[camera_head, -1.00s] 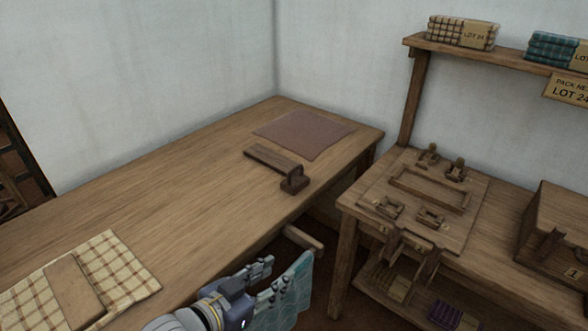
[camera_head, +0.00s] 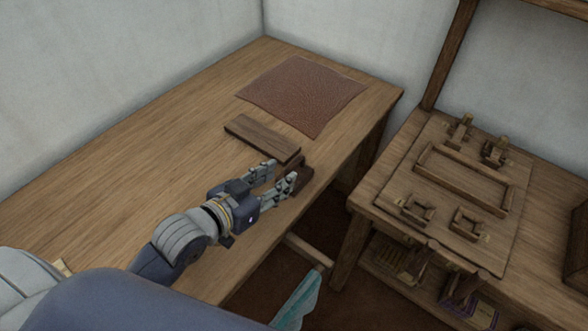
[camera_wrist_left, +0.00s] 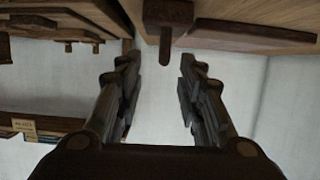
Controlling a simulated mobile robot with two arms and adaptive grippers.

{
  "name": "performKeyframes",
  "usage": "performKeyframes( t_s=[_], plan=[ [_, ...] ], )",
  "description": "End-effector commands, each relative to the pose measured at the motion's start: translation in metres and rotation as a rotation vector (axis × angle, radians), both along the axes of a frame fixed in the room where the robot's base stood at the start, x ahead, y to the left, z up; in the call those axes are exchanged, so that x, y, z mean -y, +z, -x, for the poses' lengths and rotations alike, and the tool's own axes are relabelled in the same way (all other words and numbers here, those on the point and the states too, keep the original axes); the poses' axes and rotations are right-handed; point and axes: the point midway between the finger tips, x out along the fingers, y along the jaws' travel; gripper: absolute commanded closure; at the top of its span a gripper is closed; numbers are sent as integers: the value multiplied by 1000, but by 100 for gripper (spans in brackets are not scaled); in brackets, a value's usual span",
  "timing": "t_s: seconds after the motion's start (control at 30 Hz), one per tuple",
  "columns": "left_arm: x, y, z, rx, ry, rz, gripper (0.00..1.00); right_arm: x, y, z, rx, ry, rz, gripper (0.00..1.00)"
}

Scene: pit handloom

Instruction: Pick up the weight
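The weight, which looks like a dark wooden block with a raised handle (camera_head: 305,171), stands on the long table near its front edge. In the left wrist view the block (camera_wrist_left: 166,12) is at the top centre, its handle pointing down the picture, in line with the gap between the fingers. My left gripper (camera_head: 281,177) is open just left of the block, and its fingers partly hide it. In the wrist view its fingers (camera_wrist_left: 157,80) are apart with nothing between them. Contact with the block cannot be told. My right gripper is not in view.
A flat wooden board (camera_head: 262,138) lies just behind the weight, and a reddish-brown mat (camera_head: 303,92) lies farther back. A gap separates the long table from the side table (camera_head: 400,180) with wooden fittings. A teal cloth (camera_head: 298,303) hangs below the front edge. The table's left part is clear.

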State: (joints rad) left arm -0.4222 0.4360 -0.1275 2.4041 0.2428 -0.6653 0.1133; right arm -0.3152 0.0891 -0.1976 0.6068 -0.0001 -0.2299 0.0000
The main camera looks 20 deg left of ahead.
Motion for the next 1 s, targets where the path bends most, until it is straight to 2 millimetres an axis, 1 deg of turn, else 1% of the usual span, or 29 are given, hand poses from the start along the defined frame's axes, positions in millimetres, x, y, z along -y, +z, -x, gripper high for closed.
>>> performKeyframes(
  t_s=[0.03,0.07,0.17,0.27,0.3,0.4,0.5,0.6,0.7,0.9,1.0],
  plan=[
    [2,-2,-8,2,3,2,65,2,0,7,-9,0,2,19],
    [3,-3,-11,2,2,2,65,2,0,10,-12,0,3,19],
    [6,-6,-19,2,1,1,65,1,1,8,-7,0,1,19],
    [8,-8,-23,1,1,0,65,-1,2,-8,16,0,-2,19],
    [8,-8,-24,2,1,0,65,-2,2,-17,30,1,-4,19],
    [10,-10,-32,2,1,0,65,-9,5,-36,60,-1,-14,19],
    [12,-13,-45,3,2,0,65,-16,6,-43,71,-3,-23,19],
    [16,-17,-58,2,1,1,65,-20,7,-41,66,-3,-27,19],
    [19,-21,-67,1,1,1,65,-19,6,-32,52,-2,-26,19],
    [21,-24,-72,1,1,-1,65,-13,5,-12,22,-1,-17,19],
    [21,-23,-72,1,1,-1,65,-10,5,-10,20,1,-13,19]
  ],
)
